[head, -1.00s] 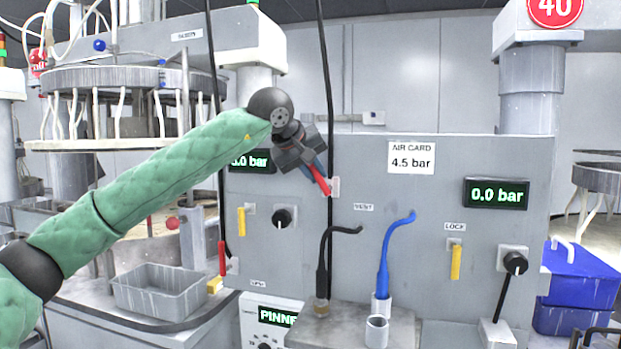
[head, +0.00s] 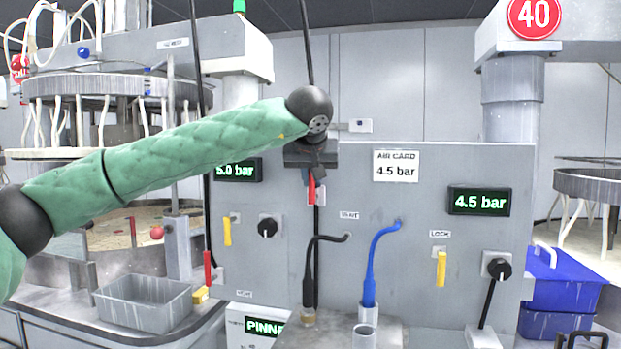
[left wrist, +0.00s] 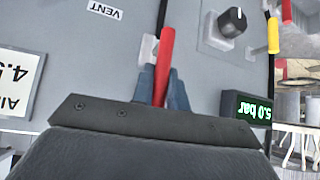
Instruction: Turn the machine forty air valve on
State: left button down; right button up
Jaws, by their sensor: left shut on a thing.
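My left gripper (head: 311,176) is at the grey panel (head: 370,270), shut on a red valve lever (head: 311,190). The lever now stands about upright in the head view. In the left wrist view the red lever (left wrist: 167,50) stands between the blue-grey fingers of the gripper (left wrist: 161,85), by a white fitting. The right-hand display (head: 478,201), below the round red 40 sign (head: 534,17), reads 4.5 bar. The left display (head: 238,171) reads 5.0 bar. The air card (head: 396,166) says 4.5 bar. My right gripper is out of view.
Yellow levers (head: 227,231) (head: 441,268) and black knobs (head: 268,227) (head: 497,268) sit on the panel. Another red lever (head: 207,270) hangs at its left edge. Black (head: 309,270) and blue (head: 370,270) hoses stand in front. A grey tray (head: 145,303) is at left, blue bins (head: 560,290) at right.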

pick_arm(q)
jog(key=shift+f, duration=0.25)
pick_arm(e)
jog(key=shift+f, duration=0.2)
pick_arm(q)
jog(key=c, duration=1.4)
grip_release()
jog(key=shift+r, duration=0.1)
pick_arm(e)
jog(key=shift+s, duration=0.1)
pick_arm(q)
jog(key=shift+r, duration=0.1)
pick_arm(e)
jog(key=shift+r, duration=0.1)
